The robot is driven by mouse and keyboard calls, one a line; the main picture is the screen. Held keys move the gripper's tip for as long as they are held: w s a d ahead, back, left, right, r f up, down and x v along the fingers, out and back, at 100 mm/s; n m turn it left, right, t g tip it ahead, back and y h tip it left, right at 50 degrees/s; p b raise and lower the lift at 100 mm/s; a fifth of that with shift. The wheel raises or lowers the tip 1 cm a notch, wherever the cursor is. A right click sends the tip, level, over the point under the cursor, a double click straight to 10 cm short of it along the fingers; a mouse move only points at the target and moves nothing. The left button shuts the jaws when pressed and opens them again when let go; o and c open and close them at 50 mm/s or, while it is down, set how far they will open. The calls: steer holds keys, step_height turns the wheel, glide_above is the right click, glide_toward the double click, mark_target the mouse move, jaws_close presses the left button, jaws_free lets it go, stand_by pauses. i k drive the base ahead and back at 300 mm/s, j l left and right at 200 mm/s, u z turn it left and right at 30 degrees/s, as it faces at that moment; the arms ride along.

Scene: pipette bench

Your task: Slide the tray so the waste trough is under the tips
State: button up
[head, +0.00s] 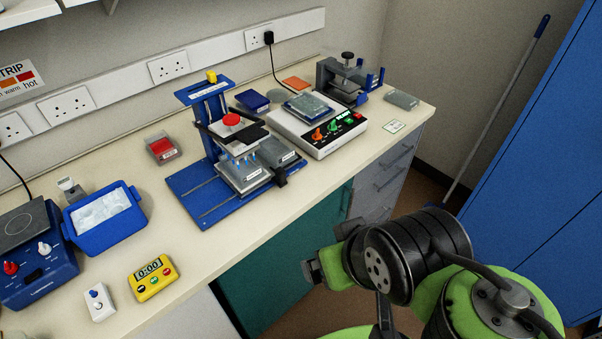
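A blue pipetting stand (207,117) with a red knob (232,120) stands on the bench. Its row of pale blue tips (253,158) hangs over the left grey container (243,177) on the sliding tray. A second grey container (284,153) sits to its right, clear of the tips. Both carry front labels too small to read, so I cannot tell which is the waste trough. A dark handle (281,178) sticks out at the tray's front. My gripper (322,262) is off the bench's front edge, below and right of the stand, touching nothing visible. Its finger opening is unclear.
A white control box (317,135) with knobs stands right of the stand, with a grey clamp press (348,77) behind. A blue ice tub (105,218), yellow timer (153,277) and white switch box (99,302) are left. Bench in front of the stand is clear.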

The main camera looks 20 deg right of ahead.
mark_target(277, 176)
steer(key=i+j+u, duration=0.2)
steer(key=u, duration=0.15)
steer(key=i+j+u, duration=0.3)
steer(key=k+l, duration=0.1)
